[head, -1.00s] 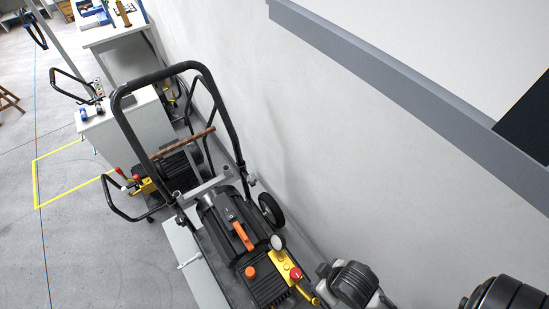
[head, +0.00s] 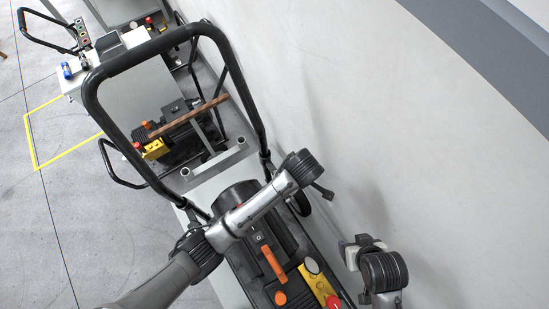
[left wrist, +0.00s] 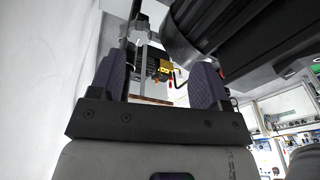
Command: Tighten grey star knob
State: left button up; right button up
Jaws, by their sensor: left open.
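My left gripper (left wrist: 156,72) is open and empty in the left wrist view, with a dark finger on each side. A small grey part (left wrist: 137,30) on the frame tube shows ahead between the fingers, high and toward the left finger; it may be the star knob, but its shape is too small to tell. The black handle frame (head: 86,98) stands tilted on the machine in the head view. There my left arm reaches over the machine to the frame's lower right side, and its wrist hides most of the gripper. My right gripper does not show clearly; only arm parts appear at lower right.
The machine's black motor (left wrist: 230,35) is close beside the right finger. The white wall (left wrist: 38,90) is close on the left. An orange handle (head: 272,262) and a yellow panel (head: 318,283) lie below my arm in the head view. A second machine (head: 155,146) stands beyond.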

pick_arm(q)
jog(key=w+d+n+y+b, duration=0.1)
jog(key=w+n+y, duration=0.2)
jog(key=w+n, duration=0.1)
jog(key=shift+t, duration=0.4)
jog(key=x, duration=1.3)
jog(key=shift+w+d+f, duration=0.15)
jog(key=shift+w, duration=0.1)
